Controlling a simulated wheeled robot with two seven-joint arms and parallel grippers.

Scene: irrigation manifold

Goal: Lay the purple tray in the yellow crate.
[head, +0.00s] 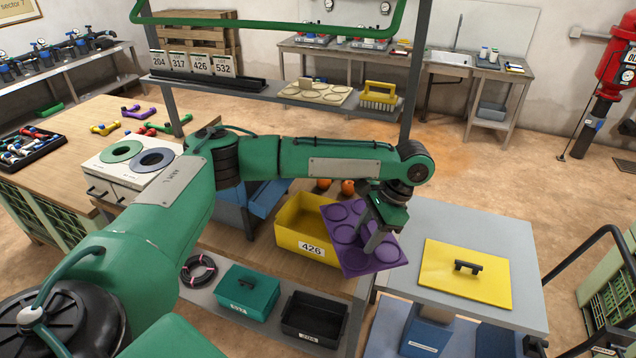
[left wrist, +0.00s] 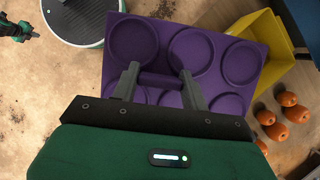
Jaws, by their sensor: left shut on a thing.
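The purple tray (head: 337,214), with round recesses, is held tilted in the air by my left gripper (head: 374,240). In the left wrist view, the gripper's fingers (left wrist: 161,85) are shut on the bar in the middle of the tray (left wrist: 212,55). The yellow crate (head: 292,238), labelled 426, stands on the wooden bench just left of the tray. The tray overlaps the crate's right side in the head view, and part of the crate (left wrist: 275,62) shows beside the tray in the left wrist view. The visible part of the crate's inside looks empty.
Orange round things (head: 348,187) lie behind the crate. A grey table with a yellow lid (head: 465,273) stands to the right. A teal box (head: 248,292) and a black bin (head: 314,318) sit on the lower shelf. A rail shelf (head: 270,93) stands behind my arm.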

